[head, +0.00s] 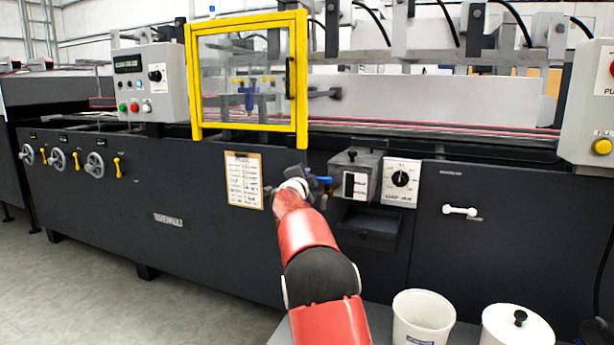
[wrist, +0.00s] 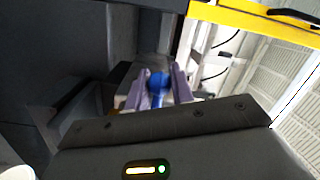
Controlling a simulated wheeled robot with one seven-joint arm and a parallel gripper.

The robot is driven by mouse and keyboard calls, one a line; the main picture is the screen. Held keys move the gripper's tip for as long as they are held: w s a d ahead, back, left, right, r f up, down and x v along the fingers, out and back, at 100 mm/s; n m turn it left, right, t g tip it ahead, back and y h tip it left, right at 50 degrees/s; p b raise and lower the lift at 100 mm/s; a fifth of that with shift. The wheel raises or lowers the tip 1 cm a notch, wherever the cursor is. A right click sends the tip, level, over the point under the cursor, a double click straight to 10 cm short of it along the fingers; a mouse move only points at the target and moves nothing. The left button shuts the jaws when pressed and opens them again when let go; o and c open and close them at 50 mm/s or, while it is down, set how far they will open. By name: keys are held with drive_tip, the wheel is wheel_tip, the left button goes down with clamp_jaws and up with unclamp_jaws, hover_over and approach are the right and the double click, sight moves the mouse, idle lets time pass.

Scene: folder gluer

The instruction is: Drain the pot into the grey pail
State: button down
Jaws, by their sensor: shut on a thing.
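The glue pot (head: 357,178) is a grey metal box with a lid and a sight window, mounted on the dark machine front. My gripper (head: 318,184) is at the pot's left side. In the wrist view its two fingers (wrist: 158,80) are shut on a blue handle (wrist: 157,88), which also shows in part in the head view (head: 325,181). An open pail (head: 420,325), off-white to light grey with a blue label, stands low at the front. No plainly grey pail shows. Any liquid in the pot or pail is hidden.
A lidded white bucket (head: 517,330) stands right of the open pail. A dark open box (head: 368,232) juts out under the pot. A dial plate (head: 401,182) is right of the pot, a clipboard (head: 245,180) left of my gripper. A yellow-framed guard (head: 300,80) rises above.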

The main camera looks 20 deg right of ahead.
drive_tip(key=shift+f, duration=0.1)
drive_tip(key=c, duration=1.2)
unclamp_jaws()
drive_tip(key=shift+c, duration=0.2)
drive_tip(key=b+v, duration=0.2)
drive_tip(key=v, duration=0.5)
drive_tip(key=shift+s+a, duration=0.25)
drive_tip(key=shift+s, duration=0.05)
